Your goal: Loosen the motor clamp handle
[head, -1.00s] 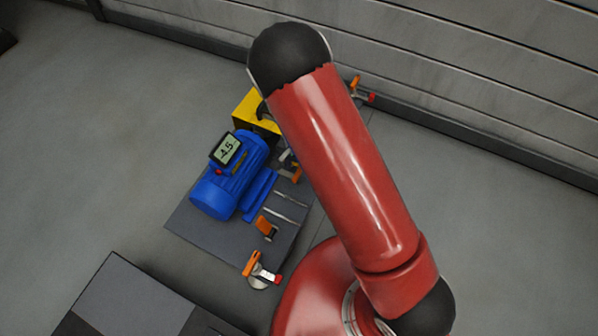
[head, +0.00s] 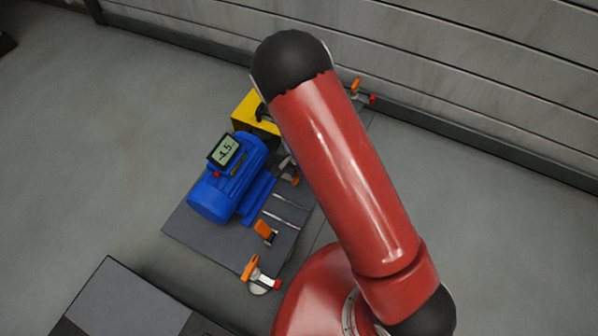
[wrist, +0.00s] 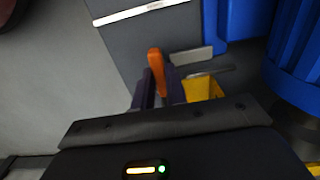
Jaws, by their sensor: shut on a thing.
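The blue motor (head: 215,199) sits on a dark grey base plate (head: 196,232), with a small display reading -4.5 on top. An orange clamp handle (head: 264,228) stands on the plate on the motor's near right side. A second orange handle (head: 295,181) shows farther up, partly hidden by my arm. In the wrist view my gripper (wrist: 159,88) is shut on an orange handle (wrist: 155,62), whose top sticks out between the fingers. The handle's lower part is hidden by the fingers. The motor's blue body (wrist: 298,60) is to the right there.
A yellow block (head: 247,111) stands beyond the motor. Orange-handled clamps with red tips stand at the near (head: 262,275) and far (head: 357,90) ends. Two thin light strips lie on the plate. A ribbed wall (head: 480,80) runs behind; open floor lies left.

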